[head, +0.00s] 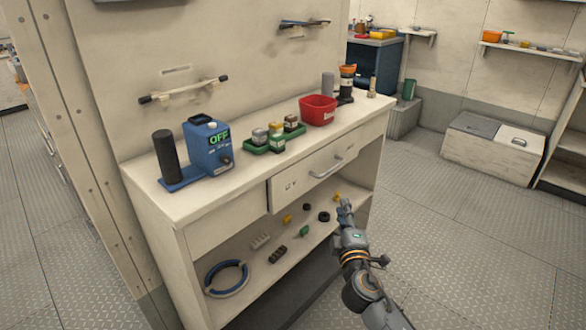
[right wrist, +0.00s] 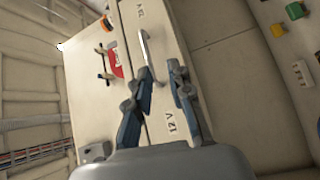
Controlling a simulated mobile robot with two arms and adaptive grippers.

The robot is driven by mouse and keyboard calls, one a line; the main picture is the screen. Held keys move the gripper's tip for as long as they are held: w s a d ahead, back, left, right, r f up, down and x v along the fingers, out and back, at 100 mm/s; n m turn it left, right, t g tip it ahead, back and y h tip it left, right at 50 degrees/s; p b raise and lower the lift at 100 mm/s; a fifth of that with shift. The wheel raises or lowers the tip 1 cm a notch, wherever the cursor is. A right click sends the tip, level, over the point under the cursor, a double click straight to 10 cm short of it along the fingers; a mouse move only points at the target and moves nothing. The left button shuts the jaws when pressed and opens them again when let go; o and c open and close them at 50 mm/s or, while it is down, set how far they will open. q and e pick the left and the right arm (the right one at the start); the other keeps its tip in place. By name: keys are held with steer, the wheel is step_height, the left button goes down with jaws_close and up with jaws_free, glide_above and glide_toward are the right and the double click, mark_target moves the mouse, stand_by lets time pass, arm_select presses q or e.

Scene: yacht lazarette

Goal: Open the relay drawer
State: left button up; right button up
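The drawer (head: 296,187) is a pale front panel in the cream workbench, with a silver bar handle (head: 326,168). Its front sits slightly proud of the panel to its left. In the right wrist view, the drawer front (right wrist: 158,98) carries "12V" markings, and its handle (right wrist: 147,50) lies just beyond the fingertips, nearer the left finger. My right gripper (head: 345,203) is in front of the bench, below and apart from the handle in the head view. Its two fingers are spread and empty in the right wrist view (right wrist: 161,72). My left gripper is not in view.
On the benchtop stand a blue device reading "OFF" (head: 208,148), a green tray of small jars (head: 262,147) and a red bin (head: 318,110). The open shelf below (head: 240,252) holds a blue ring and small parts. The floor to the right (head: 470,240) is clear.

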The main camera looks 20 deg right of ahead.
mark_target(335, 166)
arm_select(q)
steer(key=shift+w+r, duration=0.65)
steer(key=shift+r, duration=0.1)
arm_select(e)
steer(key=shift+t, duration=0.3)
steer(key=shift+a+r+x, duration=0.1)
steer(key=shift+r+x, duration=0.3)
steer(key=shift+x, duration=2)
steer(key=shift+a+r+x, duration=0.15)
steer(key=shift+r+x, duration=0.2)
steer(key=shift+x, duration=2.1)
steer(key=shift+a+r+x, duration=0.1)
steer(key=shift+r+x, duration=0.3)
steer(key=shift+x, duration=2)
jaws_close()
